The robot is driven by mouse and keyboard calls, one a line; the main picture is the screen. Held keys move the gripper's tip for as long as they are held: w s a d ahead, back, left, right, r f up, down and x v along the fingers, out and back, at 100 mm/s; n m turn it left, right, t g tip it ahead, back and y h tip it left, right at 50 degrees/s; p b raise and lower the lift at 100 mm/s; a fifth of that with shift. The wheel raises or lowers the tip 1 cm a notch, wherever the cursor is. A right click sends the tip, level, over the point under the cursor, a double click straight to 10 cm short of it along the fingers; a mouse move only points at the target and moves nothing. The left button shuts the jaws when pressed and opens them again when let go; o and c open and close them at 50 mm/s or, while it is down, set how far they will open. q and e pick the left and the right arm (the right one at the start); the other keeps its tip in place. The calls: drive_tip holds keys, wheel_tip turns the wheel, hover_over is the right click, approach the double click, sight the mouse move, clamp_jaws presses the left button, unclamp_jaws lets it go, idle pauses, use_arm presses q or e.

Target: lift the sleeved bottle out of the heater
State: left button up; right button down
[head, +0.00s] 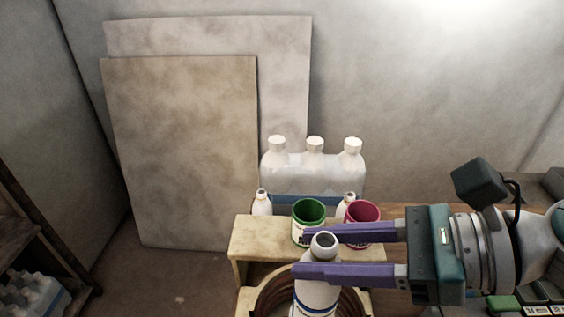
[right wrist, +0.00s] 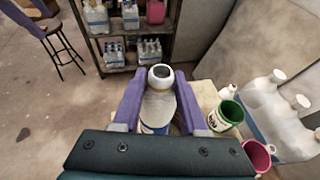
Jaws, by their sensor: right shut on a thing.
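A white bottle (head: 317,291) with a dark open mouth stands upright between the purple fingers of my right gripper (head: 302,252). The right wrist view shows the bottle (right wrist: 158,100) too, with a blue band low on it. My right gripper (right wrist: 157,82) is shut on the bottle's upper part, one finger on each side. The heater (head: 262,240) is a cream block with a brown ringed opening around the bottle's lower part in the head view. The bottle's base is cut off by the frame, so its depth in the ring is hidden.
A green cup (head: 308,214) and a magenta cup (head: 362,211) stand close behind the gripper. Several white bottles, including a large three-capped container (head: 314,172), stand behind them. Boards (head: 180,150) lean on the wall. A shelf of bottles (right wrist: 125,55) and a stool (right wrist: 52,42) show beyond.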

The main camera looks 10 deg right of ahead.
drive_tip(key=s+a+p, duration=0.1)
drive_tip(key=s+a, duration=0.2)
drive_tip(key=s, duration=0.8)
drive_tip(key=shift+a+p, duration=0.15)
drive_tip(key=shift+p, duration=0.25)
drive_tip(key=shift+r, duration=0.1)
